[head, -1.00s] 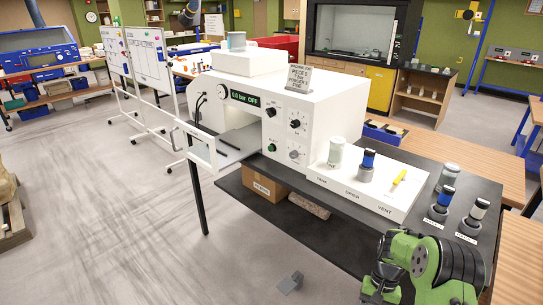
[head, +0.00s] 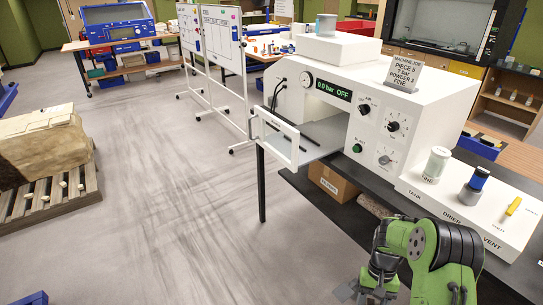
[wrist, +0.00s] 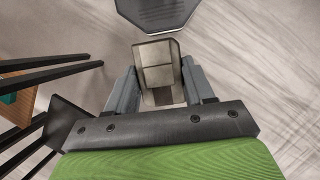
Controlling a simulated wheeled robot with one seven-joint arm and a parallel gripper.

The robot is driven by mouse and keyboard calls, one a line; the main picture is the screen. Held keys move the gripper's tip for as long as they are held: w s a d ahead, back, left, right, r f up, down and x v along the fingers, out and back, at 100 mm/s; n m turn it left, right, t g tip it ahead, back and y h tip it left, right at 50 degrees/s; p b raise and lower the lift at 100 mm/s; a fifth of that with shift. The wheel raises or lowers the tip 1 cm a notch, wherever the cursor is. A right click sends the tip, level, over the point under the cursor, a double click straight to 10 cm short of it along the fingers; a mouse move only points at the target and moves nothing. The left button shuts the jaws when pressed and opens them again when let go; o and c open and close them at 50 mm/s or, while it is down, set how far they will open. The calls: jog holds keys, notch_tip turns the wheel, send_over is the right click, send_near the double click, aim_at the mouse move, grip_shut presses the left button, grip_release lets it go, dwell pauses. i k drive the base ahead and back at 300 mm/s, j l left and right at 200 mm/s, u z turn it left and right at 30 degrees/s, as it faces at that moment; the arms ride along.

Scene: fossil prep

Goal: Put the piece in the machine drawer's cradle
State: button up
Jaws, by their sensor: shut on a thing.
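In the wrist view my gripper (wrist: 157,82) is shut on a pale grey-beige blocky piece (wrist: 157,56), which sits between the two grey fingers above the floor. A darker brown patch shows on its near part. In the head view the white machine (head: 355,82) stands on a black table. I cannot make out the cradle. My arm is at the lower right of the head view, right of and nearer than the drawer; the piece cannot be made out there.
A cardboard box (head: 332,184) is on the shelf below. A pallet (head: 48,200) with a large block stands left. The floor between is clear.

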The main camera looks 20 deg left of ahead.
aim_at(301, 141)
jog(key=i+j+u, duration=0.45)
jog(key=i+j, duration=0.2)
jog(key=i+j+u, duration=0.4)
jog(key=i+j, duration=0.2)
jog(key=i, duration=0.2)
